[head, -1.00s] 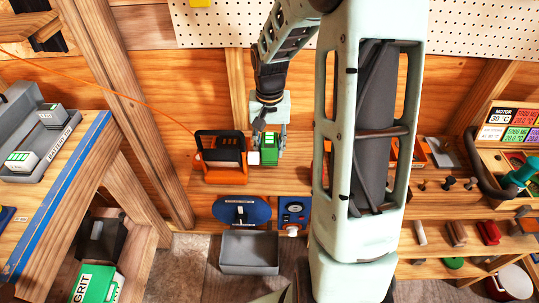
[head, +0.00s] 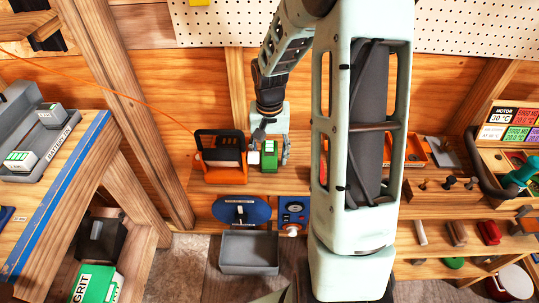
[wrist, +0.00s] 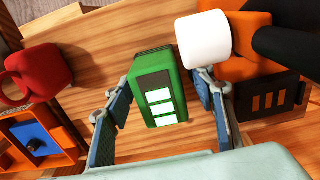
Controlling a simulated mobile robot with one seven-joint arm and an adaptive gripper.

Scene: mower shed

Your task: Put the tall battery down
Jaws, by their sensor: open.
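In the head view the battery (head: 269,156) is at the shelf's middle, right of an orange and black device. My gripper (wrist: 165,105) is open, with a finger on each side of the battery. In the head view my gripper (head: 268,150) reaches down from behind the battery.
The orange and black device (head: 221,155) stands close left of the battery, with a white cylinder (wrist: 203,39) beside it. A red mug (wrist: 40,72) and an orange tray (wrist: 38,140) lie on the other side. A grey bin (head: 249,253) sits below the shelf.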

